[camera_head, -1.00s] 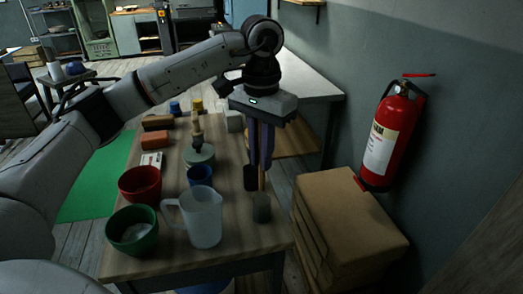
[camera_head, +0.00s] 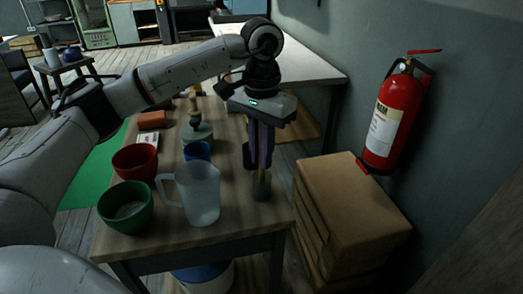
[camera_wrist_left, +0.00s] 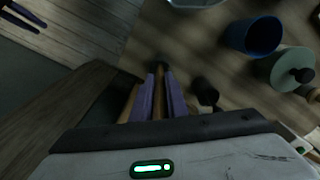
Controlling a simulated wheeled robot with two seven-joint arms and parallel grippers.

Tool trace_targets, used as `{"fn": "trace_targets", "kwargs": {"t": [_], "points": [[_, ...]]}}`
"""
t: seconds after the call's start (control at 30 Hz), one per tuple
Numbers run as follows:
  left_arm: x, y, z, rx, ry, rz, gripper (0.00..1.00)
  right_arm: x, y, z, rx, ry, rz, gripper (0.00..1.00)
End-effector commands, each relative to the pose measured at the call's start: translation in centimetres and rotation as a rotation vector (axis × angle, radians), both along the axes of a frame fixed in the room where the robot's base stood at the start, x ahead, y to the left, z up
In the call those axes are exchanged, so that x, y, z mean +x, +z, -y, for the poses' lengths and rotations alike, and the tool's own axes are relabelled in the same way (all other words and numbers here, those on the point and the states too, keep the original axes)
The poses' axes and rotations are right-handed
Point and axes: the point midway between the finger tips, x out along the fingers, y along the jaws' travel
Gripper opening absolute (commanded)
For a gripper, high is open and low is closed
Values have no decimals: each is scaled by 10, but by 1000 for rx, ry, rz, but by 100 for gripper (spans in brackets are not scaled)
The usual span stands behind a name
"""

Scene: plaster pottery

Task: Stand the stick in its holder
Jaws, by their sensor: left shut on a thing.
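My left gripper (camera_head: 262,150) has purple fingers that point down. It is shut on the thin wooden stick (camera_head: 262,174); the fingers hide most of the stick. The small dark grey cup-like holder (camera_head: 262,190) stands on the table near its right front corner, directly under the gripper in the head view. The stick's lower end overlaps the holder's mouth and looks upright; I cannot tell how deep it is inside. In the left wrist view the fingers (camera_wrist_left: 166,92) reach toward a dark round shape, probably the holder (camera_wrist_left: 163,66).
A clear jug (camera_head: 200,195) stands left of the holder, with a blue cup (camera_head: 197,151) and a lidded pot (camera_head: 198,133) behind. Green (camera_head: 126,208) and red (camera_head: 135,161) bowls are farther left. A black object (camera_head: 247,156) stands behind the holder. Boxes (camera_head: 350,205) are beyond the right edge.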

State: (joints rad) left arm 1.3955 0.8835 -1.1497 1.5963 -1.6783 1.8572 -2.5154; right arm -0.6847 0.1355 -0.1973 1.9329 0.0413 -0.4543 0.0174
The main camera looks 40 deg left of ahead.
Motion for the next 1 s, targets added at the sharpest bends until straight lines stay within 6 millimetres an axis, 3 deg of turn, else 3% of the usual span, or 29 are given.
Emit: {"fn": "trace_targets", "kwargs": {"t": [0.2,0.23,0.37,0.73,1.0], "points": [[0,0,0,0,0,0,0,1,3,-1,2,2,6,31],[0,0,0,0,0,0,15,1,3,-1,2,2,6,31],[0,0,0,0,0,0,35,1,2,-1,2,1,4,31],[0,6,0,0,0,1,35,-2,-2,-1,2,0,-5,31],[1,56,0,0,1,4,35,-2,-3,-1,2,-1,-6,31]]}}
